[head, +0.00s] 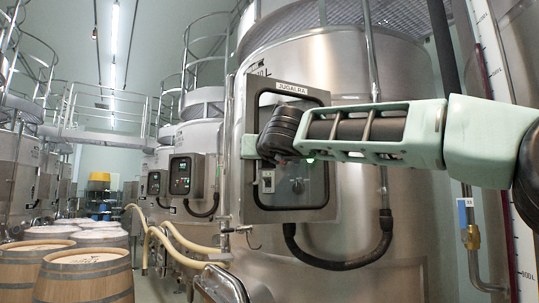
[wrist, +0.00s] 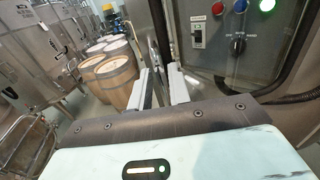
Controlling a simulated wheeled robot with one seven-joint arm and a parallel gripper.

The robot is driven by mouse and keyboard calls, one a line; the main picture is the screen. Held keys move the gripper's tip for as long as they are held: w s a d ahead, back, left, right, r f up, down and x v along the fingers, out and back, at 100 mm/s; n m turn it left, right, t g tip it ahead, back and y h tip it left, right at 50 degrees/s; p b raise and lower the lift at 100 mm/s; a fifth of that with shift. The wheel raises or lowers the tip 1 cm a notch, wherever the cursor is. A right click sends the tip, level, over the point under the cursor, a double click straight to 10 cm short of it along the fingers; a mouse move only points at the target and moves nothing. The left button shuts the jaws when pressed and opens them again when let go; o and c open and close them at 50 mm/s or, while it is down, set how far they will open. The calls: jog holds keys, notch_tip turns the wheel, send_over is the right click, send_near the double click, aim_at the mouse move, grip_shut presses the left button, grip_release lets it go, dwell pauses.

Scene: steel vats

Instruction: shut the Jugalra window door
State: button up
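The Jugalra control box (head: 291,206) is mounted on the front of the large steel vat. A label reading "JUGALRA" (head: 291,89) is at its top. Its dark-framed window door (head: 251,112) is partly hidden by my arm, and I cannot tell how far it stands open. My gripper (wrist: 164,78) is at the left side of the box, with its fingers apart. A dark upright edge shows between and beyond the fingers in the wrist view; whether they touch it is unclear. The panel (wrist: 215,60) with a dial (wrist: 237,45) and a lit green lamp (wrist: 266,5) is right of the fingers.
A black hose (head: 340,262) loops below the box. A second control box (head: 186,176) is on a vat further left. Wooden barrels (head: 85,275) stand at the lower left. Yellowish hoses (head: 170,235) run between them and the vats. A steel pipe (head: 371,50) runs down the vat front.

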jog(key=b+v, duration=0.5)
jog(key=v, duration=0.5)
dwell(0.7)
jog(key=shift+a+f, duration=0.1)
